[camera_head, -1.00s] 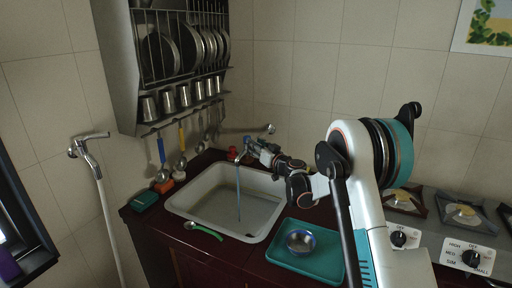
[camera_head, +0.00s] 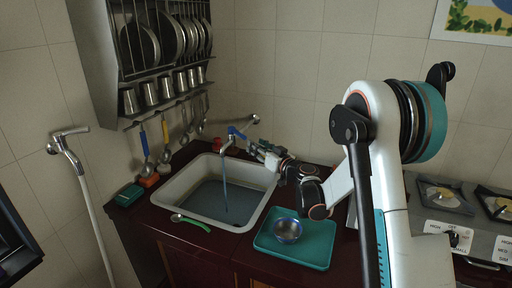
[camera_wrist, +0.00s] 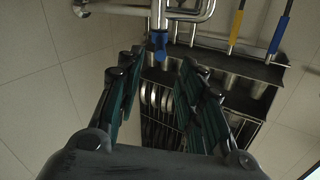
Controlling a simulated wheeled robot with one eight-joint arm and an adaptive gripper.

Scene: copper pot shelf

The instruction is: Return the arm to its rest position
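My arm reaches from the right over the counter toward the sink. My gripper (camera_head: 256,145) is just right of the tap (camera_head: 227,144) and its blue handle (camera_head: 237,132). In the wrist view my gripper's two dark green finger pairs (camera_wrist: 162,82) are spread apart with nothing between them. The blue handle (camera_wrist: 159,42) shows beyond the fingertips, apart from them. A bluish stream of water (camera_head: 225,185) runs from the tap into the white sink (camera_head: 172,197).
A teal tray (camera_head: 318,258) with a metal bowl (camera_head: 287,230) sits on the counter below my arm. A stove (camera_head: 450,215) is at right. A metal rack (camera_head: 95,75) with plates, cups and hanging utensils is on the wall at left.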

